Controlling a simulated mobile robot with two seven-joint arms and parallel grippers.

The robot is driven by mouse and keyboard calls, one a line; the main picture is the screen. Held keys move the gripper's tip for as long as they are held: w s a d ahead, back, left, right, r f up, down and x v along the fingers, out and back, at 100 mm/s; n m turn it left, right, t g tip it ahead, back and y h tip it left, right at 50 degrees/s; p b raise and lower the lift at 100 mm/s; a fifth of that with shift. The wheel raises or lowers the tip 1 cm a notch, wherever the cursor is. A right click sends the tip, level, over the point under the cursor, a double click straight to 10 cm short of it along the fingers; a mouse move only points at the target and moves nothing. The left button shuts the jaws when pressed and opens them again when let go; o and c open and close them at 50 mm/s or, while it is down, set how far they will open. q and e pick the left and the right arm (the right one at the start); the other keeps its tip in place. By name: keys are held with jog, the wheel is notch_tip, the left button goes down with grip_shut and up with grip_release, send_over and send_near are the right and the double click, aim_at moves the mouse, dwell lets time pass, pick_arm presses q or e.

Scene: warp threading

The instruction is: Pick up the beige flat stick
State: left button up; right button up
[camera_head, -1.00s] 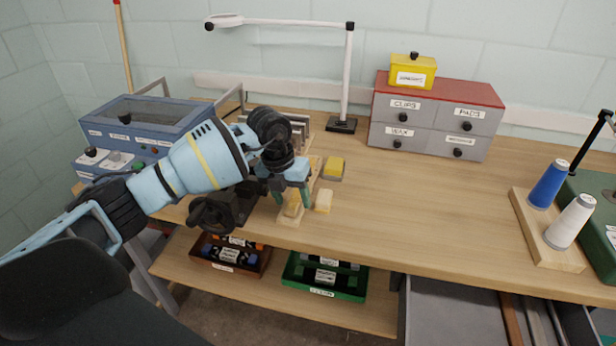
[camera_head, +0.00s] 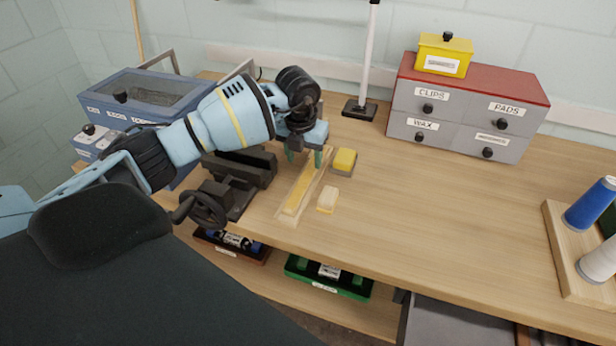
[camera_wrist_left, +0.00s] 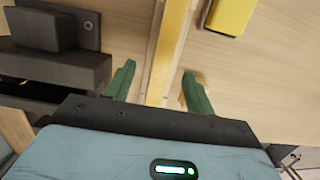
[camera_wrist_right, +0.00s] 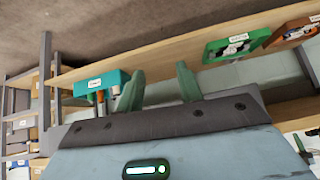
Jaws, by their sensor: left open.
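A long flat beige-yellow stick (camera_head: 299,190) lies lengthwise on a pale wooden strip or tray (camera_head: 283,213), its long side running from the bench front toward the back. My left gripper (camera_head: 304,157) is open above the far part of the stick. In the left wrist view, the stick (camera_wrist_left: 167,55) passes between the two green fingers of the left gripper (camera_wrist_left: 158,72), with nothing clamped. How far the fingertips are above it is hard to tell. My right gripper (camera_wrist_right: 160,72) shows only in its own wrist view, with fingers apart and empty, away from the stick.
A dark vise (camera_head: 236,180) stands close left of the stick. A yellow-topped block (camera_head: 344,160) and a pale block (camera_head: 328,198) sit just right of it. A lamp base (camera_head: 360,109) and grey drawers (camera_head: 463,115) stand behind. The bench middle right is clear.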

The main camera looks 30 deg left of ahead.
aim_at(307, 175)
pick_arm(q)
jog(key=shift+f, duration=0.2)
jog(key=f, duration=0.4)
jog(key=shift+w+d+f, duration=0.25)
jog(key=shift+f, duration=0.15)
pick_arm(e)
jog(key=shift+w+a+r, duration=0.15)
jog(key=shift+w+r, duration=0.2)
jog(key=shift+w, duration=0.15)
pick_arm(q)
jog(key=shift+c, duration=0.2)
jog(key=c, duration=1)
jog(key=shift+r, duration=0.15)
jog(key=shift+c, duration=0.2)
jog(key=shift+r, duration=0.5)
notch_tip(307, 175, up, 2)
jog(key=shift+w+r, duration=0.1)
jog(key=shift+r, duration=0.1)
jog(key=s+d, duration=0.3)
jog(key=s, duration=0.1)
jog(key=s+d+r, duration=0.1)
jog(key=s+d, duration=0.2)
jog(key=s, duration=0.1)
jog(key=s+d, duration=0.3)
jog(key=s, duration=0.2)
jog(key=shift+d+r+p, duration=0.2)
jog(key=shift+d+p, duration=0.2)
pick_arm(e)
jog(key=shift+w+d+r, duration=0.2)
jog(key=shift+r, duration=0.15)
